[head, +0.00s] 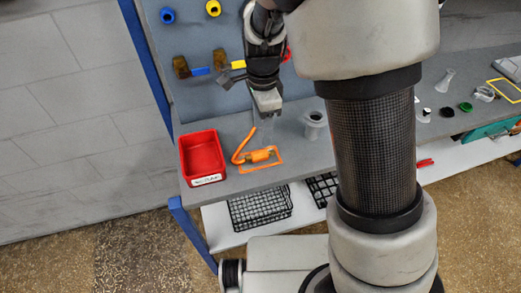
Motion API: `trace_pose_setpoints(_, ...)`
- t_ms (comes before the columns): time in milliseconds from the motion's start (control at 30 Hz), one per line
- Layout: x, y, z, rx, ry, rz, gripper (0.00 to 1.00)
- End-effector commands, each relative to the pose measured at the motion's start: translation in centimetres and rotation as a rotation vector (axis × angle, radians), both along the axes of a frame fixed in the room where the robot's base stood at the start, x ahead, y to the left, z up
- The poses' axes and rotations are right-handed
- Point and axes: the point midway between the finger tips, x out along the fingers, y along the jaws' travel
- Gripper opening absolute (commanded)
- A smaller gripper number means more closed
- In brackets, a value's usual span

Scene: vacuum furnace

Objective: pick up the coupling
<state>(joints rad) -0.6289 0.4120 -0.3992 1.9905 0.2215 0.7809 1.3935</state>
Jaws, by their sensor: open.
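My gripper (267,122) hangs above and slightly behind the part, pointing down. It is open and holds nothing that I can see. Its fingers are faint against the grey bench, and their gap to the part is hard to judge.
A red labelled bin (202,157) stands left on the bench (222,130). A grey flanged fitting (314,124) stands right of my gripper. A pegboard (208,40) with hanging tools rises behind. Black wire baskets (260,208) sit on the lower shelf. My arm hides the bench's middle.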

Motion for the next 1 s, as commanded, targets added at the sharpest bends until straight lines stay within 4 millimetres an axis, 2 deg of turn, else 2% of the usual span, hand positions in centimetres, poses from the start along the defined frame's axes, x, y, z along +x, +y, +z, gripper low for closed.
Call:
trace_pose_setpoints(33, -0.1, -0.1, -1.3, -0.001, 0.005, -0.002, 0.45)
trace_pose_setpoints(100, -0.1, -0.1, -2.5, -0.001, 0.004, 0.000, 0.45)
trace_pose_setpoints(433, -0.1, 0.0, -5.3, -0.001, 0.002, 0.001, 0.45)
trace_pose_setpoints(700, -0.3, -0.1, -9.1, 0.000, 0.003, 0.001, 0.45)
trace_pose_setpoints(1000, -0.2, -0.1, -9.6, 0.001, 0.000, 0.001, 0.45)
